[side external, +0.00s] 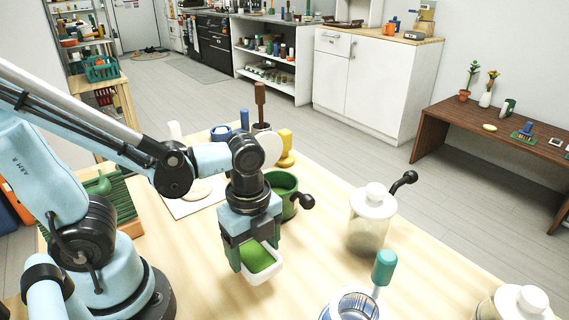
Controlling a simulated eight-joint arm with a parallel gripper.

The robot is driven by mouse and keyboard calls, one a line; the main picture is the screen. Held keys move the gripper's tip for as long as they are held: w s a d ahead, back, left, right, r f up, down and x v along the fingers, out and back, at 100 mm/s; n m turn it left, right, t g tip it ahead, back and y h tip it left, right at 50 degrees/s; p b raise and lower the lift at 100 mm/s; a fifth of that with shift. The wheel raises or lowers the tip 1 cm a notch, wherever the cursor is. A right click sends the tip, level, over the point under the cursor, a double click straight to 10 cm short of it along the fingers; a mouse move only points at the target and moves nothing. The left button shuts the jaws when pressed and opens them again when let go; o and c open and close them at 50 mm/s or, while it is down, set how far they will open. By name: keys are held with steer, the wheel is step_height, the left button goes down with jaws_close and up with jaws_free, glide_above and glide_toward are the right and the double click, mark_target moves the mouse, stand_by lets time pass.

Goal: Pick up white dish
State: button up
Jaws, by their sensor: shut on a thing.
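The white dish (276,270) is a small rectangular dish with a green inside or filling; I cannot tell which. My gripper (252,243) points down and is shut on the dish, at the end nearer the arm. The dish looks tilted, with its open face partly toward the camera, and seems to be just above the light wooden table (200,275). The fingers hide part of its back edge.
A lidded glass jar (371,225) stands to the right. A glass container with a teal-handled tool (384,268) is at the front right. A green rack (115,190) stands left.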

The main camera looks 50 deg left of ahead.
mark_target(255, 260)
steer(key=shift+f, duration=2)
steer(key=o, duration=1.1)
steer(key=shift+f, duration=0.1)
steer(key=shift+o, duration=0.2)
steer(key=shift+r, duration=6)
steer(key=w+a+n+t, duration=0.5)
steer(key=w+n+t, duration=0.1)
steer(key=n, duration=1)
steer(key=shift+a+r, duration=0.15)
steer(key=shift+a, duration=0.05)
steer(key=shift+w+a+r+n+t, duration=0.15)
steer(key=shift+n+t, duration=0.15)
steer(key=shift+n, duration=0.2)
steer(key=shift+w+a+r+n+t, duration=0.15)
steer(key=shift+n+t, duration=0.15)
steer(key=shift+n, duration=0.2)
